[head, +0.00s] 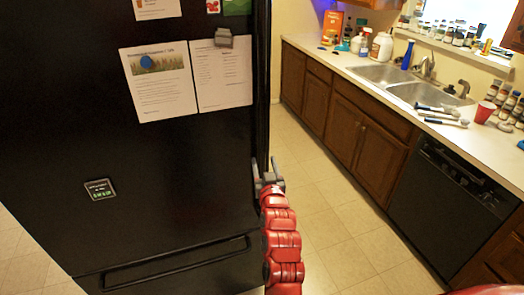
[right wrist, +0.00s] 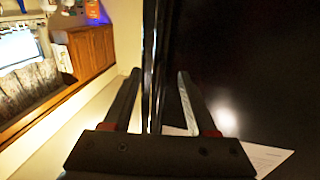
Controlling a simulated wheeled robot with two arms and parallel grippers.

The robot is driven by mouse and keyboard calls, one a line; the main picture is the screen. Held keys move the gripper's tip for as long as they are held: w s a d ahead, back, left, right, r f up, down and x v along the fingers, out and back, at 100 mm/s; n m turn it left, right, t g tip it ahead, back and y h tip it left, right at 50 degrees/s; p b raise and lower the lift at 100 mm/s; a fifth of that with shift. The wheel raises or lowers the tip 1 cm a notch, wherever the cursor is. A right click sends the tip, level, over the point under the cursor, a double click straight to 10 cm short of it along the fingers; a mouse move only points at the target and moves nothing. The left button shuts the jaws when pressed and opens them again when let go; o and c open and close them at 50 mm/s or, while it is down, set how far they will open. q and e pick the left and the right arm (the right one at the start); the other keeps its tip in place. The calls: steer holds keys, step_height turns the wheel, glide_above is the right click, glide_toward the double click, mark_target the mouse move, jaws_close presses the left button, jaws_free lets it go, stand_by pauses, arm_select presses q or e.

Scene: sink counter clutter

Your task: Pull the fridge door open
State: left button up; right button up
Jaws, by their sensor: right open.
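The black fridge (head: 200,150) fills the left of the head view, with papers and magnets on its front. Its door looks shut. My right gripper (head: 267,172) is at the fridge's right edge, at about mid-height in the picture. In the right wrist view my right gripper (right wrist: 158,90) is open, with one finger on each side of the door's dark vertical edge (right wrist: 152,60). I cannot tell whether the fingers touch it. A lower drawer handle (head: 175,262) shows near the bottom of the fridge. My left gripper is not in view.
A counter (head: 480,130) with a double sink (head: 385,75) runs along the right, crowded with bottles, brushes and a red cup (head: 484,112). A black dishwasher (head: 450,190) sits below. The tiled floor (head: 335,200) between fridge and cabinets is clear.

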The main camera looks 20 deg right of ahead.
mark_target(263, 156)
steer(key=w, duration=0.1)
steer(key=w+p, duration=0.1)
steer(key=w, duration=0.2)
steer(key=shift+w+d+r, duration=0.15)
steer(key=shift+w+d, duration=0.05)
steer(key=shift+d, duration=0.2)
steer(key=shift+w, duration=0.15)
jaws_close()
stand_by(1.1)
